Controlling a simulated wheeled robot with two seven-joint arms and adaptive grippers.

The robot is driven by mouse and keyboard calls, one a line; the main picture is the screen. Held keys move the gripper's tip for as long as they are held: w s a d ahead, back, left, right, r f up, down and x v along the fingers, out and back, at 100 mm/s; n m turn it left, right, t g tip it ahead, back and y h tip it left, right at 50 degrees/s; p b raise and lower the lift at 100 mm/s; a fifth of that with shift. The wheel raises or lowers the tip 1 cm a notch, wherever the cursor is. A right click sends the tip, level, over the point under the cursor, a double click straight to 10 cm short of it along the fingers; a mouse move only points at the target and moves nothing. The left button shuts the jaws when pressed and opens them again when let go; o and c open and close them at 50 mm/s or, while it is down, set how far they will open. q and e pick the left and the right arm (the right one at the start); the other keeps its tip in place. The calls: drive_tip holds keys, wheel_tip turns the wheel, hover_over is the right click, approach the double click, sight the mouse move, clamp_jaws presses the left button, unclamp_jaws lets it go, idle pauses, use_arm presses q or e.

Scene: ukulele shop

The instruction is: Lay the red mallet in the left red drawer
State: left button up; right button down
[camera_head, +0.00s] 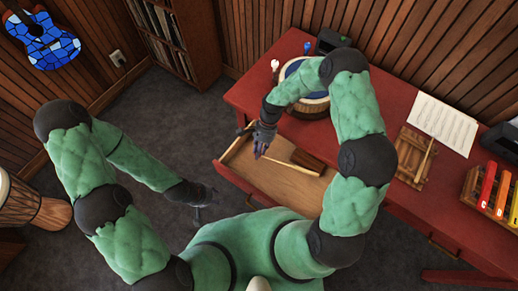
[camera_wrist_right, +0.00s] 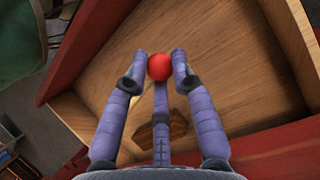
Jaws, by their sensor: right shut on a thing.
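The red mallet's round red head (camera_wrist_right: 160,67) shows in the right wrist view between the fingertips of my right gripper (camera_wrist_right: 160,75), which is shut on it. Its handle is not clearly visible there. In the head view my right gripper (camera_head: 259,152) is over the left part of the open red drawer (camera_head: 240,180), and the red head is hidden. The drawer's pale wooden floor also shows in the right wrist view (camera_wrist_right: 245,85). My left gripper (camera_head: 197,208) is low over the grey floor, left of the drawer; its fingers are too small to read.
A dark brown wooden block (camera_head: 307,160) lies in the drawer, by a thin pale strip. The drawer's front is free.

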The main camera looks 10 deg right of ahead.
wheel_tip(320, 180, down, 12)
drive_tip(key=b, duration=0.7)
drive_tip(key=shift+r+b, duration=0.15)
drive_tip(key=shift+b, duration=0.2)
drive_tip(key=c, duration=1)
unclamp_jaws()
drive_tip(key=shift+o, duration=0.2)
drive_tip(key=v, duration=1.2)
